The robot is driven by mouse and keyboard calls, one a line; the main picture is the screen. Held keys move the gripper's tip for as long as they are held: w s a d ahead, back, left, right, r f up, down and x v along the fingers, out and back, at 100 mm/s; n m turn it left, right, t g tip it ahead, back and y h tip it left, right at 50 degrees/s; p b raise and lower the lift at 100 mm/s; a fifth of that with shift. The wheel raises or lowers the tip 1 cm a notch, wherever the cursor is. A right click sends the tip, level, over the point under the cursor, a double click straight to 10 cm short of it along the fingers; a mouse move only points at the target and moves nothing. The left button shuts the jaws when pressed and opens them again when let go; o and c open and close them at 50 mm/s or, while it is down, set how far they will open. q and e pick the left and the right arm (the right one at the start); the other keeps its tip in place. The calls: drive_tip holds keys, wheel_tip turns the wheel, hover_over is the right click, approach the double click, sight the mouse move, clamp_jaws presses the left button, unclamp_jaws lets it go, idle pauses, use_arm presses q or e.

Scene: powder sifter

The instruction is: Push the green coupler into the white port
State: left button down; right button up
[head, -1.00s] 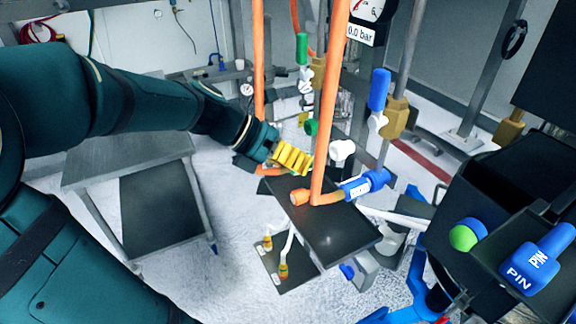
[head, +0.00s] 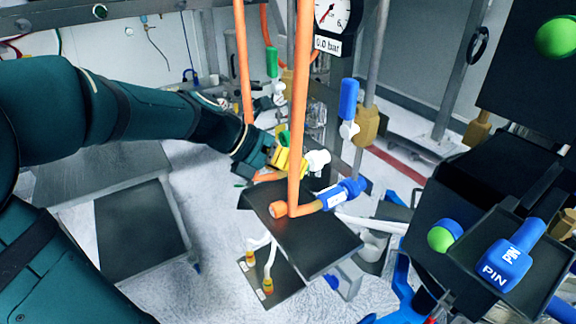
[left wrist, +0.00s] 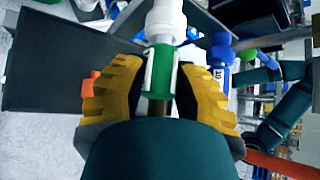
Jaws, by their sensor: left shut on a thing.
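The green coupler (left wrist: 161,72) is between the yellow fingers of my left gripper (left wrist: 160,92) in the left wrist view, and the gripper is shut on it. The white port (left wrist: 166,18) is directly in front of the coupler, in line with it. Their ends appear to meet; I cannot tell how deep the coupler sits. In the head view my left gripper (head: 291,160) is just left of the white port (head: 317,160), and the fingers hide most of the coupler. My right gripper is not in view.
An orange hose (head: 300,100) hangs in front of the gripper, ending near a blue coupler (head: 343,194) above a dark table (head: 325,245). A blue-handled valve (head: 348,98) stands behind. A pressure gauge (head: 331,14) reads 0.0 bar. Dark equipment with a PIN block (head: 506,262) is at right.

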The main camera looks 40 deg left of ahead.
use_arm(q)
drive_tip(key=shift+w+d, duration=0.1)
drive_tip(key=shift+w, duration=0.15)
idle(0.5)
drive_tip(key=c, duration=0.7)
unclamp_jaws()
drive_tip(key=v, duration=1.2)
